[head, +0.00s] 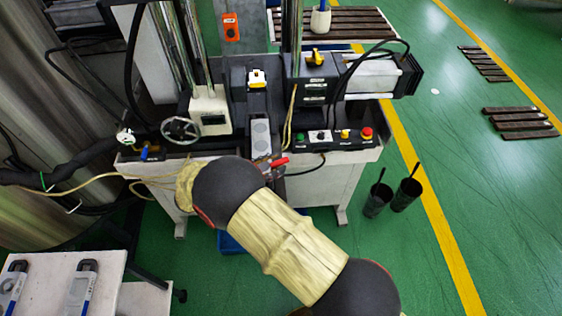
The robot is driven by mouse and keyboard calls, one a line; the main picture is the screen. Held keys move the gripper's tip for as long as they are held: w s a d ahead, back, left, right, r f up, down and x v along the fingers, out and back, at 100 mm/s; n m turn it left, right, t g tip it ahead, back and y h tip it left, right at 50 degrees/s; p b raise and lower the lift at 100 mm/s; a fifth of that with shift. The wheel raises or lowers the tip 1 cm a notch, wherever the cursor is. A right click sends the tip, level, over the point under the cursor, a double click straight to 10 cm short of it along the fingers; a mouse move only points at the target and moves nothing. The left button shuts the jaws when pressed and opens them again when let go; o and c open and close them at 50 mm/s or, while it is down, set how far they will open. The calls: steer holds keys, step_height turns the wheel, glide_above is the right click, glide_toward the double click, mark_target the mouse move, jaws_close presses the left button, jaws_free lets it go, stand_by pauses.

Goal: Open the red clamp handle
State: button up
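The red clamp handle (278,162) shows in the head view as a small red bar at the front of the machine, just right of my arm's black joint. Its tip points up and to the right. The grey mould block (261,137) stands just behind it. My arm, in a yellowish sleeve with black joints, crosses the lower middle of the view and reaches up to the machine's front. My gripper is hidden behind the arm, so I cannot see whether it touches the handle.
A control panel (338,137) with coloured buttons lies right of the handle. A handwheel (180,130) is on the left. A white table (120,297) with moulds stands at lower left. Two black buckets (377,200) stand on the green floor at right. A dark hose runs in from the left.

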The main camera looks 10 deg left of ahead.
steer(key=shift+x, duration=1.4)
steer(key=shift+c, duration=0.8)
jaws_close()
